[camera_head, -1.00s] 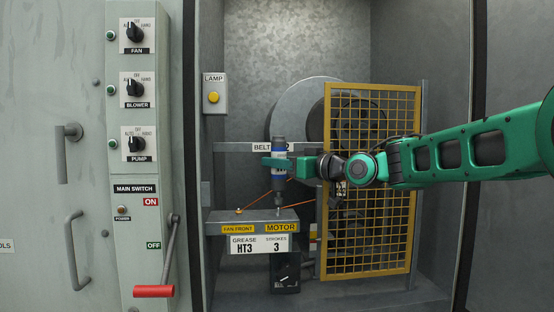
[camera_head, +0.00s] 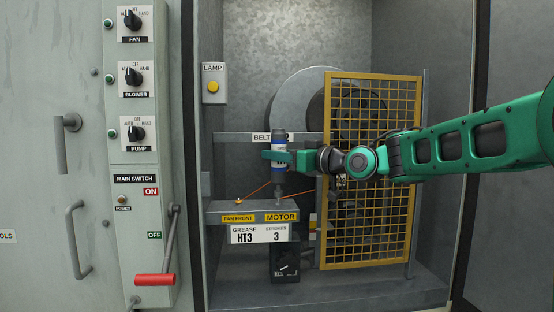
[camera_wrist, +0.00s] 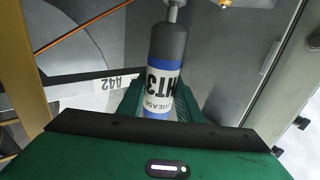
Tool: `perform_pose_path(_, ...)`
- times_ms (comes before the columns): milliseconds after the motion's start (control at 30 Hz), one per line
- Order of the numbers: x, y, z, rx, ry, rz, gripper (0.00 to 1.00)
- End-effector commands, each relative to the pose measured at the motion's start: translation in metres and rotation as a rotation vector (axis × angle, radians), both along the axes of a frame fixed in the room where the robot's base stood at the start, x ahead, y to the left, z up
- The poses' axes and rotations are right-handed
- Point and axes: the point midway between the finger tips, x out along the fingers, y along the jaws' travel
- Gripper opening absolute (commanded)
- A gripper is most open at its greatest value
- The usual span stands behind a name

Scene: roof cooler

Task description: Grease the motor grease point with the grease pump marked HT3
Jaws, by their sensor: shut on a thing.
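The grease pump marked HT3 (camera_head: 279,172) is a dark grey cylinder with a blue and white band, upright with its nozzle down. My gripper (camera_head: 277,156) is shut around its band. In the wrist view the pump (camera_wrist: 167,45) shows its HT3 label between my fingers (camera_wrist: 165,100). The motor grease point (camera_head: 279,203) is on the shelf above the yellow MOTOR label (camera_head: 281,217). The nozzle is directly over it and looks very close or touching; I cannot tell whether it is seated. A sign (camera_head: 258,234) below reads GREASE HT3, STROKES 3.
A yellow mesh guard (camera_head: 368,230) stands right of the shelf, behind my arm. The fan front grease point (camera_head: 239,201) is left on the shelf. A lamp button (camera_head: 213,86) is on the left wall. The switch panel (camera_head: 133,160) with a red-handled lever (camera_head: 155,280) is farther left.

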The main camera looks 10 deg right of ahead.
Motion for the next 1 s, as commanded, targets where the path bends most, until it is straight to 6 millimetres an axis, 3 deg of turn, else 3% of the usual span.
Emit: perform_pose_path(1000,0.0,0.0,-0.009,0.0,-0.002,0.001,0.0)
